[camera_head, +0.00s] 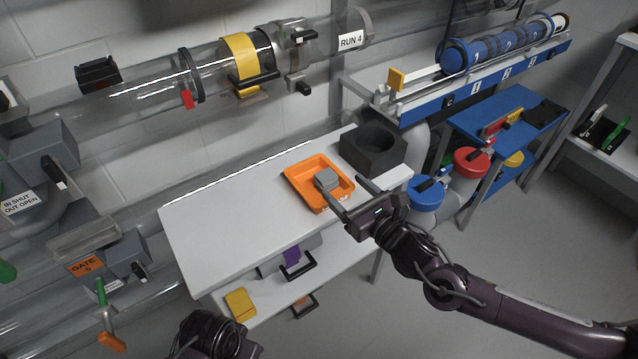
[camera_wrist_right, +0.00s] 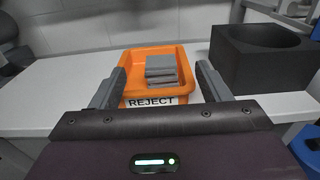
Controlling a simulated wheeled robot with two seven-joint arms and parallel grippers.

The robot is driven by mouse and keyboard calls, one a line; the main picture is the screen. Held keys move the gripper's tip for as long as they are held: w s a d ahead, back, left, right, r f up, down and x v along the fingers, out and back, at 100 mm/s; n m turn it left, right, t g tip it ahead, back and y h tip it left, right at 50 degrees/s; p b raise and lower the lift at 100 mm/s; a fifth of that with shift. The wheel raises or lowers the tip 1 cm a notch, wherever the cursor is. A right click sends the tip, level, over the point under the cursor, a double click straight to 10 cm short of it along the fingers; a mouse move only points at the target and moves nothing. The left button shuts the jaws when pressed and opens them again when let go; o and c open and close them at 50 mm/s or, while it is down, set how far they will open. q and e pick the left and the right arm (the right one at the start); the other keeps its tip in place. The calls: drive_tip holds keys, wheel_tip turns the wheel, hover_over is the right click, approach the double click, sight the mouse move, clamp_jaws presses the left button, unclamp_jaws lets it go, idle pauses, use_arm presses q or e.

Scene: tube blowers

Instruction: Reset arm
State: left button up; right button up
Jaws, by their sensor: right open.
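My right gripper (camera_head: 350,196) is open, its two fingers apart with nothing between them, at the front edge of an orange tray. The orange tray (camera_head: 301,178) sits on the white table and is labelled REJECT in the right wrist view (camera_wrist_right: 133,63). A grey block (camera_head: 327,179) is in the tray; it shows in the right wrist view (camera_wrist_right: 162,70) beyond the fingertips. Part of my left arm shows at the bottom left, but its gripper fingers cannot be made out.
A dark block with a round hollow (camera_head: 374,148) stands on the white table (camera_head: 225,213) right of the tray. Clear tubes with gates run behind and at left. A blue cart (camera_head: 510,118) and lidded canisters stand at right. The left part of the tabletop is clear.

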use_arm(q)
drive_tip(key=shift+w+f, duration=0.1)
drive_tip(key=shift+f, duration=0.35)
use_arm(e)
drive_tip(key=shift+s+d, duration=0.35)
drive_tip(key=shift+s, duration=0.2)
